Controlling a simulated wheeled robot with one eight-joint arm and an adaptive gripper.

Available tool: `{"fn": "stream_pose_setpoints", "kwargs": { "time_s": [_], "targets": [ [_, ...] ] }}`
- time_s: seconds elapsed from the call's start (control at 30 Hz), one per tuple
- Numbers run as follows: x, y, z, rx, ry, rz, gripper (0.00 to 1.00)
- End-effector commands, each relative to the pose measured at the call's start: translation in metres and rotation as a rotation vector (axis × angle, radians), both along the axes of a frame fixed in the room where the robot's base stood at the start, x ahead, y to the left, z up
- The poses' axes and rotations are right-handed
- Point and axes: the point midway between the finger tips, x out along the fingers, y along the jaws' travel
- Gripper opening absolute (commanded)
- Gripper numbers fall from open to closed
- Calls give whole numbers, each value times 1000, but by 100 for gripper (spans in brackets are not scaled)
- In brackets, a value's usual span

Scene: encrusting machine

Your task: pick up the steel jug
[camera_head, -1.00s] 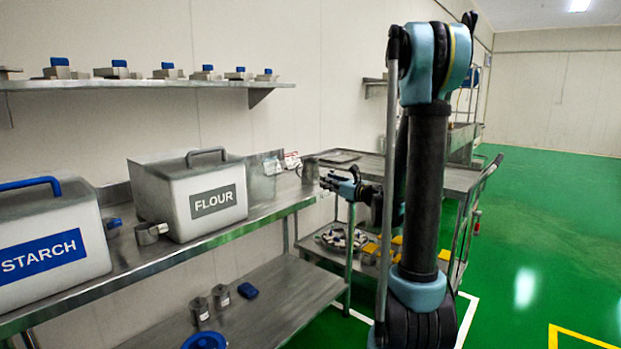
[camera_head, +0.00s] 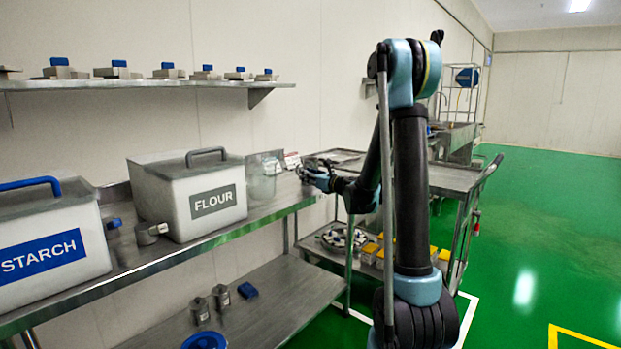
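My gripper (camera_head: 308,175) is at the right end of the upper steel shelf, to the right of a clear container. The steel jug stood at this spot in the earlier view. It is now mostly or wholly covered by my gripper, and I cannot make out its outline clearly. The fingers are small and dark in the picture. I cannot tell whether they are open, around the jug or touching it.
A flour bin (camera_head: 190,195) and a starch bin (camera_head: 45,245) stand on the steel shelf (camera_head: 150,262). The clear container (camera_head: 262,178) is close to my gripper's left. A steel cart (camera_head: 450,178) stands to the right, behind my arm. Green floor (camera_head: 560,230) is open at right.

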Motion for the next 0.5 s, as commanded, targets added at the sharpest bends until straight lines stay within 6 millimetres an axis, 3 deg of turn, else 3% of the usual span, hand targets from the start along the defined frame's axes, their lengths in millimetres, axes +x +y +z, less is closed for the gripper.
{"fn": "stream_pose_setpoints", "kwargs": {
  "time_s": [0.3,0.5],
  "targets": [
    [30,28,-2,0,0,2,24],
    [34,32,-2,0,0,1,24]
  ]
}}
